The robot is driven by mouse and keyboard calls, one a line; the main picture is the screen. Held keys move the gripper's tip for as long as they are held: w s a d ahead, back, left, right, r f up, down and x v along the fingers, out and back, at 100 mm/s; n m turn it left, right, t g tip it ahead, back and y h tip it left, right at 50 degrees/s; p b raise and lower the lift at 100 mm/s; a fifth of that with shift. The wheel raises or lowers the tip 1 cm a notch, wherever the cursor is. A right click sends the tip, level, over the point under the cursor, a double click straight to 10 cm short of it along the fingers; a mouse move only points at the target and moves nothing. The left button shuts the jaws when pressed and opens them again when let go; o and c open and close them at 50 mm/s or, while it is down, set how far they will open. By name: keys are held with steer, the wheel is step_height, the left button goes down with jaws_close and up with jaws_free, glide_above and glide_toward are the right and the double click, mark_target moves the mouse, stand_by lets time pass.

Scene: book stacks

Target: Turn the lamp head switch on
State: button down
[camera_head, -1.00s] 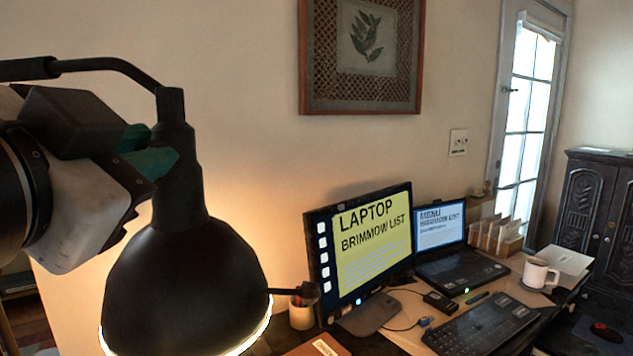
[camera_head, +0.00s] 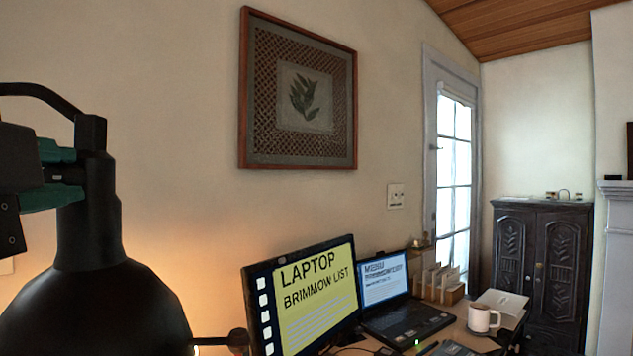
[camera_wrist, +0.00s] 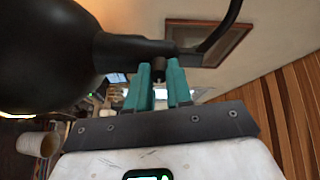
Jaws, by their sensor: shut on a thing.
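The black lamp head (camera_head: 95,310) fills the lower left of the head view, with its neck (camera_head: 90,220) rising to a curved arm. It also shows at the upper left in the wrist view (camera_wrist: 40,55). My gripper (camera_head: 74,172) is at the neck, its teal fingers one above the other. In the wrist view my gripper (camera_wrist: 160,78) has its fingers on either side of a small dark switch knob (camera_wrist: 158,66) on the neck and is shut on it. The contact itself is partly hidden. Warm light glows on the wall around the lamp head.
A monitor (camera_head: 305,300) and a laptop (camera_head: 405,318) stand on the desk right of the lamp, with a white mug (camera_head: 482,319) beyond. A framed picture (camera_head: 298,92) hangs on the wall. A dark cabinet (camera_head: 540,265) stands at the right.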

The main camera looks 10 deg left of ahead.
steer(key=shift+r, duration=0.1)
stand_by(0.3)
steer(key=c, duration=1)
jaws_free()
steer(key=b+v, duration=0.1)
steer(key=v, duration=0.9)
steer(key=shift+s+d+b, duration=0.1)
steer(key=shift+s+b, duration=0.2)
steer(key=shift+s, duration=0.05)
